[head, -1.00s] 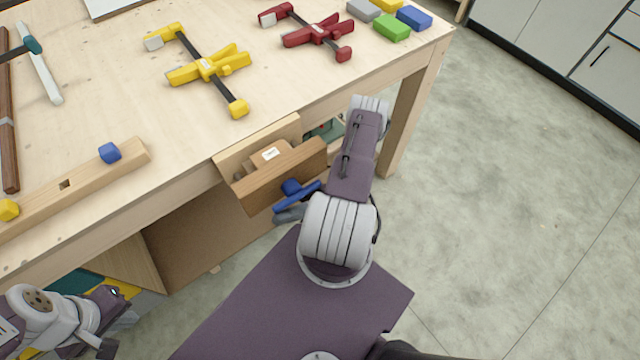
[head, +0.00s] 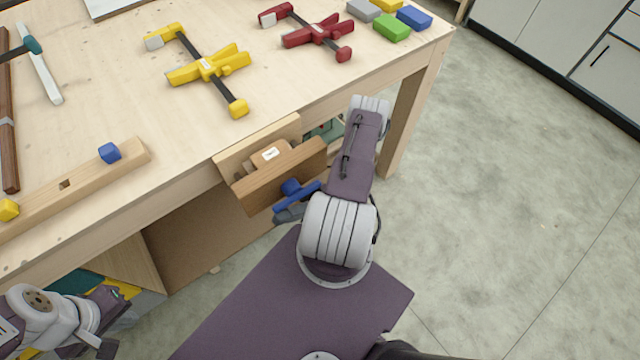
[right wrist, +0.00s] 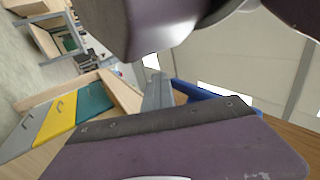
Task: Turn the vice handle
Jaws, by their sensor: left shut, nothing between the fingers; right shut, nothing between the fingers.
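The vice (head: 280,178) has a wooden jaw at the front edge of the workbench. Its blue handle (head: 302,195) sticks out from the jaw's front and lies slanted, up to the right. My right gripper (head: 289,215) is shut and empty right beside the handle's lower left end; whether it touches is unclear. The arm hides part of it. In the right wrist view the grey fingers (right wrist: 156,94) stand next to the blue handle (right wrist: 193,90), largely hidden behind my wrist. My left gripper (head: 96,346) is shut and empty at the lower left, away from the vice.
The workbench (head: 110,85) carries a yellow clamp (head: 208,68), a red clamp (head: 318,33), coloured blocks (head: 392,27) and a wooden beam (head: 75,188) with blue and yellow pegs. A bench leg (head: 408,120) stands right of my right arm. The floor (head: 500,200) at right is clear.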

